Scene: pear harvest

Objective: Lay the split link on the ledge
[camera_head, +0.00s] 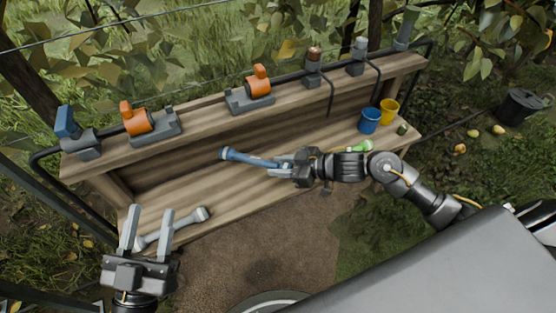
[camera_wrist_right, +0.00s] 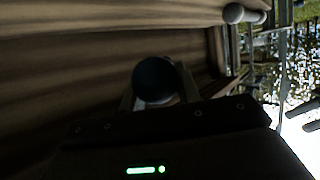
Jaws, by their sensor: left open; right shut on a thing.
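A blue link (camera_head: 250,160), a rod with a thick round end, is held by my right gripper (camera_head: 283,165) above the lower wooden ledge (camera_head: 290,193). In the right wrist view its dark round end (camera_wrist_right: 155,80) sits between the fingers. A grey link (camera_head: 190,222) lies on the left end of the lower ledge; its end (camera_wrist_right: 240,14) also shows in the right wrist view. My left gripper (camera_head: 149,212) is open, with its fingers over or beside the left part of the grey link. I cannot tell from the pictures which link is the split one.
Orange clamps (camera_head: 137,121), a blue-topped device (camera_head: 68,124) and posts stand on the upper shelf (camera_head: 205,113). A blue cup (camera_head: 369,121), a yellow cup (camera_head: 390,111) and a green item (camera_head: 361,146) stand at the right. The ledge between the links looks clear.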

